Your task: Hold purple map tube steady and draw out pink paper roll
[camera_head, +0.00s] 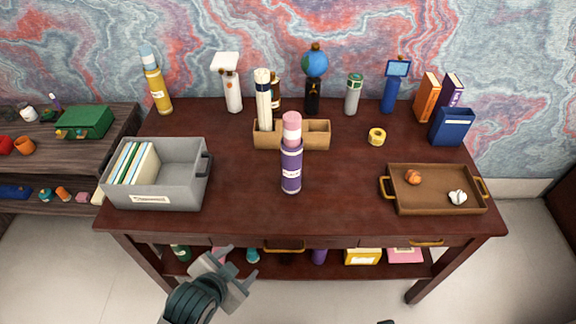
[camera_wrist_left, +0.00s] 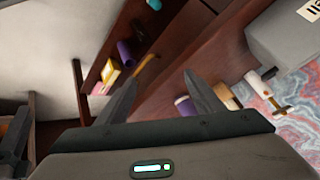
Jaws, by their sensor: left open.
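The purple map tube (camera_head: 291,170) stands upright on the dark wooden desk, near its middle. The pink paper roll (camera_head: 291,122) sticks up out of the tube's top, with a pale band below its pink end. My left gripper (camera_head: 240,264) is open and empty in front of the desk's front edge, below and left of the tube, touching neither. In the left wrist view its two fingers (camera_wrist_left: 158,95) are spread apart, and a purple piece that looks like the tube (camera_wrist_left: 186,105) shows partly behind the right finger.
A wooden organiser box (camera_head: 318,135) stands just behind the tube. A grey bin (camera_head: 185,185) with folders is at the left, a brown tray (camera_head: 430,203) at the right. Bottles and a globe line the back. Desk surface around the tube is clear.

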